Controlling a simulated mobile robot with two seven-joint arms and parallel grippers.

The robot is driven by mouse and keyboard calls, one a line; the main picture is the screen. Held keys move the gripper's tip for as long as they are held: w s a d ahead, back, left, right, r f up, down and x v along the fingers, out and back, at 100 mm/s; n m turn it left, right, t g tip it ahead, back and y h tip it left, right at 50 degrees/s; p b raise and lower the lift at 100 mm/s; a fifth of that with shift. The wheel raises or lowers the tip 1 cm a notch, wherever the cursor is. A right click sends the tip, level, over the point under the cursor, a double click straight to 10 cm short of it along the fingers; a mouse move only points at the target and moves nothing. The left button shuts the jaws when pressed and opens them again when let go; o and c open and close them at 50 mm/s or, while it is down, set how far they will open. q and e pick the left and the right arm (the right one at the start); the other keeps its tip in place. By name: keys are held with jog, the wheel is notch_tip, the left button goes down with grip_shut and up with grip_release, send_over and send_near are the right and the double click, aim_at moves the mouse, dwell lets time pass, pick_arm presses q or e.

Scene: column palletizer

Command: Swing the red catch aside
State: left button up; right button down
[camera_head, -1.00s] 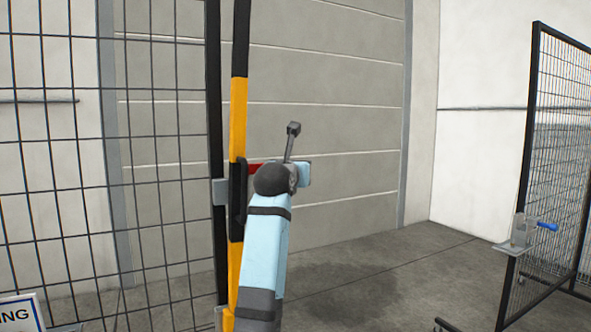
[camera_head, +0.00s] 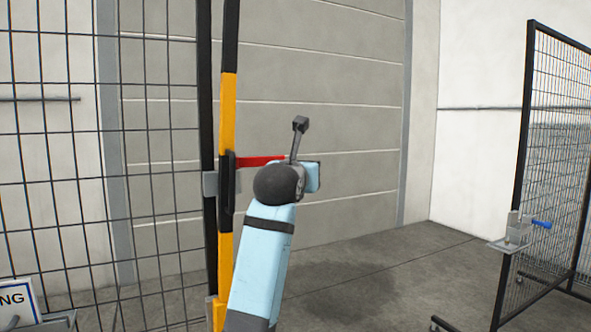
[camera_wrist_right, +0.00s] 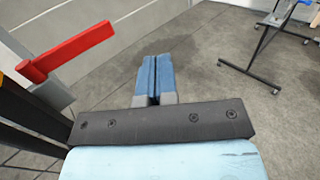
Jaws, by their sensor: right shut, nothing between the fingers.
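The red catch (camera_head: 262,161) is a flat bar in the head view. It sticks out to the right from beside the black and yellow post (camera_head: 228,130), about level. Its right end is partly behind my right wrist. In the right wrist view the catch (camera_wrist_right: 70,52) rises from a grey bracket at the left. My right gripper (camera_wrist_right: 155,60) shows there with its two blue fingers together and empty. They are to the right of the catch, with a visible gap between. In the head view my right arm hides these fingers. My left gripper is in neither view.
A mesh fence panel (camera_head: 100,130) stands at the left, next to the post. A black handle (camera_head: 230,182) is on the post. Another mesh frame (camera_head: 523,150) with a blue-handled latch (camera_head: 540,224) stands at the right. The floor between is clear.

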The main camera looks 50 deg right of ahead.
jog(key=shift+s+a+r, duration=0.1)
jog(key=shift+s+a, duration=0.1)
jog(key=shift+s, duration=0.4)
jog(key=shift+s+a, duration=0.2)
jog(key=shift+s, duration=0.4)
